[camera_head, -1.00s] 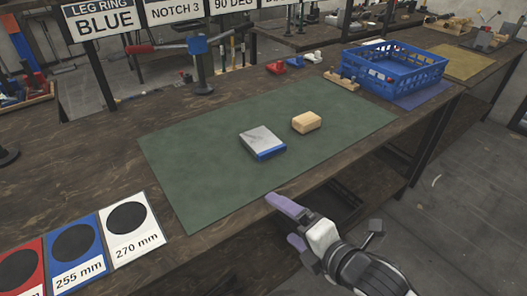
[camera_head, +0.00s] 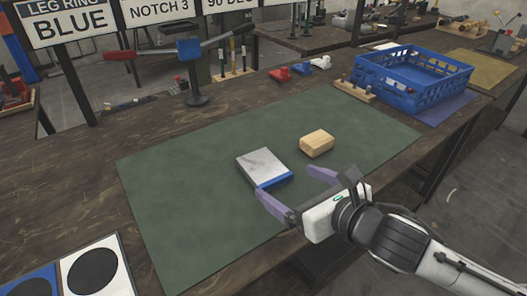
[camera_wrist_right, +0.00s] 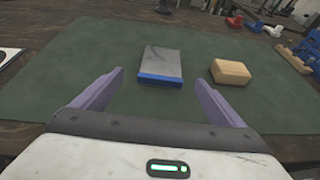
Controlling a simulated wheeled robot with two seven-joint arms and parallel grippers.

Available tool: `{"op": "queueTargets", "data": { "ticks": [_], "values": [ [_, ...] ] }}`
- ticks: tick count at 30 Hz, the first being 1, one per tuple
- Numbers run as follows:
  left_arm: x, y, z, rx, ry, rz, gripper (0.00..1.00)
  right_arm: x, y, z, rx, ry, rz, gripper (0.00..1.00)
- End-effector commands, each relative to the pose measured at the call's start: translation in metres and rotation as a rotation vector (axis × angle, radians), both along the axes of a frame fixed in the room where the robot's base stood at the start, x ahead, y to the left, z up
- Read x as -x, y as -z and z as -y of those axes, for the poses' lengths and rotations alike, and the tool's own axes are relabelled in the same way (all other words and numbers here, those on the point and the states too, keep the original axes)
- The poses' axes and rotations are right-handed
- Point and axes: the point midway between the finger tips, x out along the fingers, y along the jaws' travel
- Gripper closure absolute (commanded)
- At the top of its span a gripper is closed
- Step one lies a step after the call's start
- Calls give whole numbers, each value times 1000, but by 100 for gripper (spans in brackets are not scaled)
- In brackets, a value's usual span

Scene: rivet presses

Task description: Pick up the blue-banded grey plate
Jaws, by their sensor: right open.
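The blue-banded grey plate (camera_head: 262,166) lies flat on the green mat (camera_head: 190,200), its blue edge facing my right gripper. It also shows in the right wrist view (camera_wrist_right: 162,62), ahead of the fingers and roughly centred between them. My right gripper (camera_head: 290,187) is open and empty, with its two purple fingers at the near side of the plate. The fingers also show in the right wrist view (camera_wrist_right: 155,90), apart, with the plate a little beyond their tips. My left gripper is out of view.
A tan wooden block (camera_head: 317,143) lies on the mat just right of the plate. A blue crate (camera_head: 420,98) stands at the back right. A red-handled lever press (camera_head: 193,75) stands behind the mat. The mat's left part is clear.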

Motion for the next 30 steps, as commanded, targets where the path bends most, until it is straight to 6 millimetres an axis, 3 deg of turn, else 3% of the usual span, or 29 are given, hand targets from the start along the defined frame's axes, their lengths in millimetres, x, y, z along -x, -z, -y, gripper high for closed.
{"op": "queueTargets", "data": {
  "ticks": [13, 24, 30],
  "values": [
    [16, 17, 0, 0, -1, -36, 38, -39, 20, -25, -3, 0, -1, 8],
    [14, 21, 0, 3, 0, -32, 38, -75, 39, -48, -5, 1, -3, 8],
    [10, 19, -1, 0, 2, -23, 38, -80, 40, -51, -3, 0, -2, 8]
  ]
}}
